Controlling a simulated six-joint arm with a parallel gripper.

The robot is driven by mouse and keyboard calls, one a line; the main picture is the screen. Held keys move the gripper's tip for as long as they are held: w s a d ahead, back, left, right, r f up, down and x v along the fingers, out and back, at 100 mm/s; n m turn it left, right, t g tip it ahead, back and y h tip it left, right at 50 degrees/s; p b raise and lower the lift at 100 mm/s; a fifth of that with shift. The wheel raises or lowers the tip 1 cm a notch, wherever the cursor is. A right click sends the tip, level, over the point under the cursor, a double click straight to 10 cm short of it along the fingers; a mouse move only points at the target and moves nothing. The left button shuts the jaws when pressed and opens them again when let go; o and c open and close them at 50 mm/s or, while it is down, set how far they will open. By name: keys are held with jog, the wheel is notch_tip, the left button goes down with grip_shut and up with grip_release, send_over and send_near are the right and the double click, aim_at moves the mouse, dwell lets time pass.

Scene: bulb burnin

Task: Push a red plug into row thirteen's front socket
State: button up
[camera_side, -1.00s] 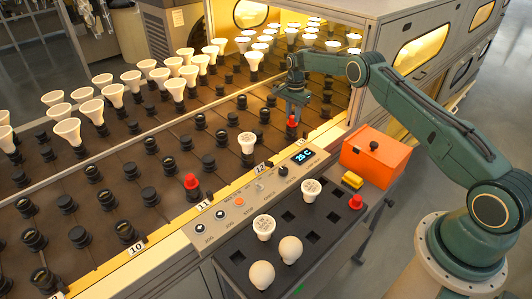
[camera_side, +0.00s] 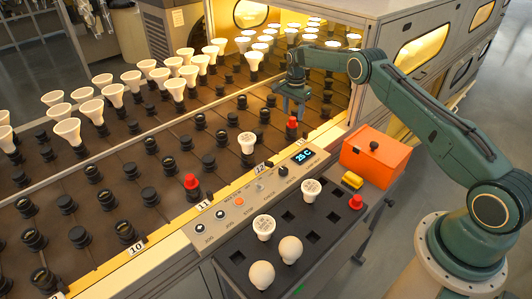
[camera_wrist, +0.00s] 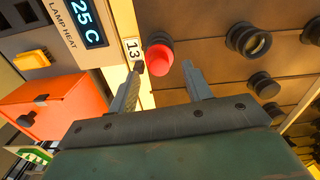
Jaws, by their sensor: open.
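A red plug (camera_side: 292,124) stands upright in the front socket beside the row 13 label; the wrist view shows it from above (camera_wrist: 158,58) next to the "13" label (camera_wrist: 132,48). The socket under it is mostly hidden. My gripper (camera_side: 291,109) is open and empty just above this plug. In the wrist view its two fingers (camera_wrist: 163,68) are spread apart, with the red cap seen between and beyond their tips. Another red plug (camera_side: 191,182) sits in the front socket of row 11. A third red plug (camera_side: 356,202) stands on the dark tray's right corner.
The dark tray (camera_side: 327,230) also holds several white bulbs and empty holes. A control panel with a "25 C" display (camera_side: 303,156) borders the rack.

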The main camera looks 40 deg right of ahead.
notch_tip(320, 180, up, 12)
dwell(0.5)
jog(key=shift+r, duration=0.1)
notch_tip(320, 180, up, 15)
jog(key=n+t, duration=0.1)
jog(key=n, duration=0.3)
send_over(292, 118)
jog(key=s+a, duration=0.6)
jog(key=a, duration=0.1)
jog(key=s+a+r+n+t, duration=0.1)
jog(key=s+a+r+n, duration=0.15)
jog(key=s+r, duration=0.2)
jog(key=s+a+r+n+t, duration=0.1)
jog(key=s+a+r+n, duration=0.1)
jog(key=s+a+r, duration=0.3)
jog(key=s+a+n+t, duration=0.1)
jog(key=s+a+n, duration=0.25)
jog(key=s, duration=1.25)
jog(key=s+a+f+n+t, duration=0.1)
jog(key=s+f+n, duration=0.3)
jog(key=s, duration=0.9)
jog(key=shift+s+a+f+n+t, duration=0.35)
jog(key=shift+a+f, duration=0.3)
jog(key=shift+f, duration=0.5)
